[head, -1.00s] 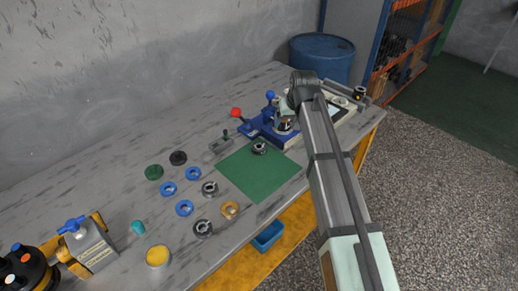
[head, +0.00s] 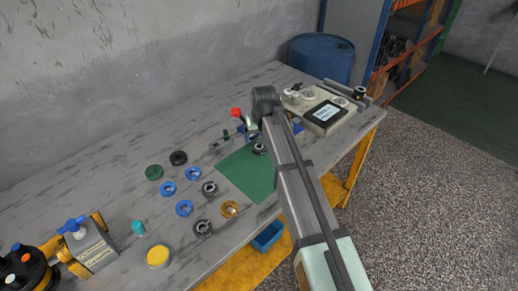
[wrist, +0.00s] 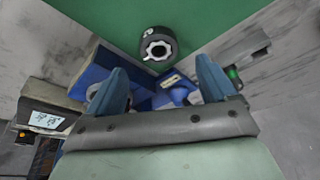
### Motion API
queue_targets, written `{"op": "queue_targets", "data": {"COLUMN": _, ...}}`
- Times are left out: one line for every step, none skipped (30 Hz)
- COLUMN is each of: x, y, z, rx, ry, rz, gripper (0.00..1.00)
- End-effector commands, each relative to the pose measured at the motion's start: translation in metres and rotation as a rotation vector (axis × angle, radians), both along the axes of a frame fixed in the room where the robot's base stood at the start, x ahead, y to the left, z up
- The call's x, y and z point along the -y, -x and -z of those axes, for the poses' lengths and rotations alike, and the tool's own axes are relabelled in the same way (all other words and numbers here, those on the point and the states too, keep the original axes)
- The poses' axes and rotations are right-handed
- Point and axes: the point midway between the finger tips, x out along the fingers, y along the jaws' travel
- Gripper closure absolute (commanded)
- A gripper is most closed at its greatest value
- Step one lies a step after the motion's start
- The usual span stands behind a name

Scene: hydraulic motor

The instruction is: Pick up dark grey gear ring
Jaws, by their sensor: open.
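A dark ring with a toothed, lighter grey centre (wrist: 158,47) sits on the green mat (wrist: 100,18) in the wrist view, just beyond my fingertips. In the head view it shows partly beside my arm (head: 259,148), near the mat's far edge (head: 243,175). Two similar grey rings lie on the table left of the mat, one mid-grey (head: 209,188) and one darker (head: 203,228). I cannot tell for certain which is the named gear ring. My gripper (wrist: 161,66) is open, its two blue fingers apart with nothing held between them. My arm mostly hides it in the head view.
A blue fixture (wrist: 95,75) lies below the fingers in the wrist view. Blue rings (head: 184,208), a green ring (head: 153,172), a black ring (head: 178,158) and an orange ring (head: 230,209) lie left of the mat. A device with a screen (head: 325,113) stands at right.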

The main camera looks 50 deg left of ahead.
Motion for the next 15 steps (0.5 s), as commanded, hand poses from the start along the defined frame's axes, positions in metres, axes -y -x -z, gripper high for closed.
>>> {"op": "queue_targets", "data": {"x": -0.001, "y": -0.001, "z": 0.005, "rx": -0.001, "ry": 0.001, "rz": 0.000, "gripper": 0.15}}
{"op": "queue_targets", "data": {"x": -0.002, "y": -0.001, "z": 0.006, "rx": 0.000, "ry": 0.000, "rz": 0.000, "gripper": 0.15}}
{"op": "queue_targets", "data": {"x": -0.002, "y": -0.001, "z": 0.008, "rx": 0.000, "ry": 0.000, "rz": 0.000, "gripper": 0.15}}
{"op": "queue_targets", "data": {"x": -0.002, "y": -0.002, "z": 0.009, "rx": 0.001, "ry": -0.001, "rz": 0.000, "gripper": 0.15}}
{"op": "queue_targets", "data": {"x": -0.002, "y": -0.002, "z": 0.009, "rx": 0.001, "ry": -0.001, "rz": 0.000, "gripper": 0.15}}
{"op": "queue_targets", "data": {"x": -0.003, "y": -0.002, "z": 0.010, "rx": 0.001, "ry": -0.001, "rz": 0.000, "gripper": 0.15}}
{"op": "queue_targets", "data": {"x": -0.003, "y": -0.002, "z": 0.011, "rx": 0.001, "ry": -0.001, "rz": 0.000, "gripper": 0.15}}
{"op": "queue_targets", "data": {"x": -0.003, "y": -0.002, "z": 0.012, "rx": 0.001, "ry": -0.001, "rz": 0.000, "gripper": 0.15}}
{"op": "queue_targets", "data": {"x": -0.003, "y": -0.003, "z": 0.014, "rx": 0.001, "ry": -0.001, "rz": 0.000, "gripper": 0.15}}
{"op": "queue_targets", "data": {"x": -0.004, "y": -0.003, "z": 0.016, "rx": 0.000, "ry": 0.000, "rz": 0.000, "gripper": 0.15}}
{"op": "queue_targets", "data": {"x": -0.004, "y": -0.003, "z": 0.018, "rx": 0.000, "ry": 0.000, "rz": 0.000, "gripper": 0.15}}
{"op": "queue_targets", "data": {"x": -0.005, "y": -0.004, "z": 0.023, "rx": -0.001, "ry": 0.001, "rz": 0.000, "gripper": 0.15}}
{"op": "queue_targets", "data": {"x": -0.005, "y": -0.004, "z": 0.026, "rx": -0.001, "ry": 0.001, "rz": 0.000, "gripper": 0.15}}
{"op": "queue_targets", "data": {"x": -0.006, "y": -0.005, "z": 0.030, "rx": -0.001, "ry": 0.001, "rz": 0.000, "gripper": 0.15}}
{"op": "queue_targets", "data": {"x": -0.007, "y": -0.006, "z": 0.035, "rx": -0.001, "ry": 0.001, "rz": 0.000, "gripper": 0.15}}
